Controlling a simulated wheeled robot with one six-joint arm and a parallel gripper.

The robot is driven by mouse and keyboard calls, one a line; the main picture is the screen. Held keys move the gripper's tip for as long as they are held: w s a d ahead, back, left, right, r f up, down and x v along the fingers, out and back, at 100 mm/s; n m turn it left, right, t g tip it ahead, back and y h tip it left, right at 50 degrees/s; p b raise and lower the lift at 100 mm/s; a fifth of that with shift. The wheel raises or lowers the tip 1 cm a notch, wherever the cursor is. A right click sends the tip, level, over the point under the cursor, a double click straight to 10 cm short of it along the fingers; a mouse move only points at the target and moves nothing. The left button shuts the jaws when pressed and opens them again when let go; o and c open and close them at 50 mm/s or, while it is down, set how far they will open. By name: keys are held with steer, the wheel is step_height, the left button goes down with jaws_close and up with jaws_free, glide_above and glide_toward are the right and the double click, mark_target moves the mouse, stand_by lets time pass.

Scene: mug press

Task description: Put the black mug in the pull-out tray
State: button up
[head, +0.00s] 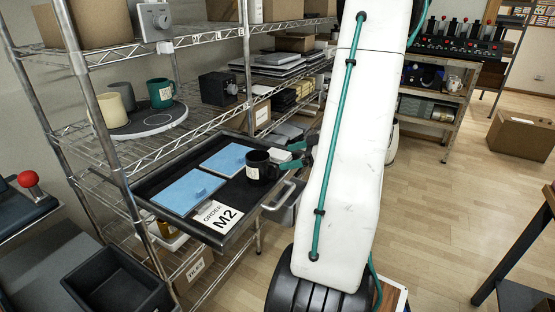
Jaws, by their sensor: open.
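The black mug (258,167) stands upright on the dark pull-out tray (152,190), near its right end. It has a pale label on its front. My gripper (291,155) is open, just right of the mug, with its green-tipped fingers close to the mug's right side. I cannot tell whether a finger touches the mug, and its handle is not clear to see. My white arm hides what lies behind the gripper.
Two blue pads (188,191) and a white "ORDER M2" card (217,216) lie in the tray. Shelf posts stand close around the tray. Open floor lies right of my arm.

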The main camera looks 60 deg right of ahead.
steer(key=w+r+g+h, duration=0.1)
steer(key=w+r+h, duration=0.5)
steer(key=w+r, duration=0.3)
steer(key=w+a+r+m+g+h, duration=0.3)
steer(key=a+r+h, duration=0.25)
steer(key=a, duration=0.25)
steer(key=s+a+g+y, duration=0.2)
steer(key=s+a, duration=0.5)
steer(key=a, duration=0.3)
steer(key=s+a+g+y, duration=0.2)
steer(key=s+a+g, duration=0.1)
steer(key=s+a, duration=0.4)
steer(key=s+a+f+g+y, duration=0.1)
steer(key=s+a+g+y, duration=0.1)
steer(key=s+a, duration=0.5)
steer(key=a+y, duration=0.1)
steer(key=a, duration=0.5)
steer(key=shift+a+m+g, duration=0.3)
steer(key=shift+m, duration=0.1)
